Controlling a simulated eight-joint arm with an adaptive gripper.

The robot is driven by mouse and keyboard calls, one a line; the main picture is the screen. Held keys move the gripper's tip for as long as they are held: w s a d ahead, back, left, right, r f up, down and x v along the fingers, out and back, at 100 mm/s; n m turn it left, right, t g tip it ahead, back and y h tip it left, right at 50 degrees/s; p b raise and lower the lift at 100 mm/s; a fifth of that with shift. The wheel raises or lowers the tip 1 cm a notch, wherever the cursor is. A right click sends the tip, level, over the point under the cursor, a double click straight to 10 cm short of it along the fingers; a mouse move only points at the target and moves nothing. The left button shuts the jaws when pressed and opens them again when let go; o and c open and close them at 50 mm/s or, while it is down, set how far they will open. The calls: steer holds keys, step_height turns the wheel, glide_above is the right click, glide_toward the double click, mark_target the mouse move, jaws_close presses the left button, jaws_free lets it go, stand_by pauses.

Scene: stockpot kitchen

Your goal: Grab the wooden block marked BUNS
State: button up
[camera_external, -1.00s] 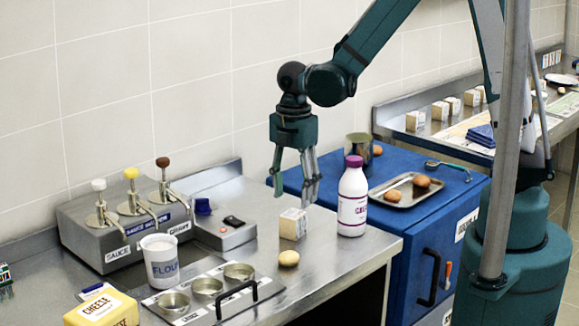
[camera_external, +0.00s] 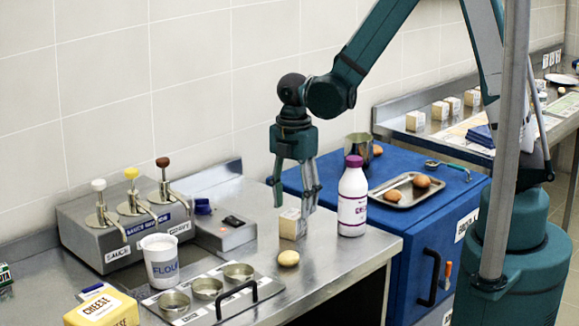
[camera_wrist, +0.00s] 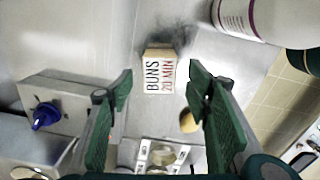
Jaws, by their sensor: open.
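The wooden block marked BUNS (camera_external: 292,224) stands on the steel counter, between the potato-like round item and the white bottle. In the wrist view the block's label (camera_wrist: 160,76) reads "BUNS 20 MIN", and the block lies ahead of and between the fingers. My gripper (camera_external: 294,200) is open and empty, pointing down just above and around the top of the block. In the wrist view my gripper (camera_wrist: 160,85) shows two green fingers spread wide apart. I cannot tell whether either finger touches the block.
A white bottle with a purple cap (camera_external: 353,198) stands close to the block's right. A round tan item (camera_external: 288,258) lies just in front. A steel tray with cups (camera_external: 215,292), a flour cup (camera_external: 160,262) and a sauce station (camera_external: 125,222) are left. A blue cabinet (camera_external: 425,225) is right.

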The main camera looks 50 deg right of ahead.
mark_target(293, 214)
steer(key=shift+f, duration=0.1)
stand_by(0.3)
steer(key=shift+f, duration=2.5)
steer(key=shift+c, duration=0.5)
steer(key=c, duration=0.9)
